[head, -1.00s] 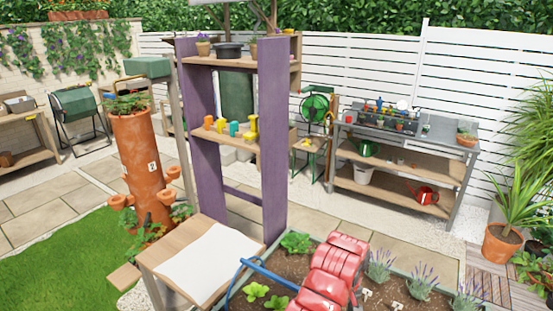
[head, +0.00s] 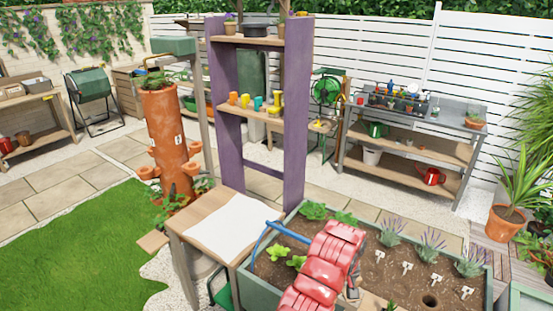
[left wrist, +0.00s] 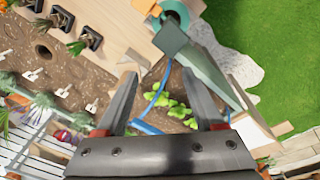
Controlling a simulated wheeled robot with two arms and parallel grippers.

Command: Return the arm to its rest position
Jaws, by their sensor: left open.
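My left arm, with red covers (head: 322,270), reaches over the planter bed (head: 258,287) in the head view. Its gripper is mostly hidden there. In the left wrist view my left gripper (left wrist: 159,82) is open, with two dark fingers spread and nothing between them. Soil and green lettuce-like plants (left wrist: 175,108) lie below the fingers. A blue hoop or hose (left wrist: 155,97) passes behind the gap between the fingers; contact cannot be told. My right gripper is in neither view.
A wooden table with a white sheet (head: 222,226) stands left of the bed. A purple shelf (head: 295,110) with small coloured pots is behind it. A terracotta tower planter (head: 165,135) stands left, a grey workbench (head: 455,140) at the back right. Lawn (head: 75,250) is open at the left.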

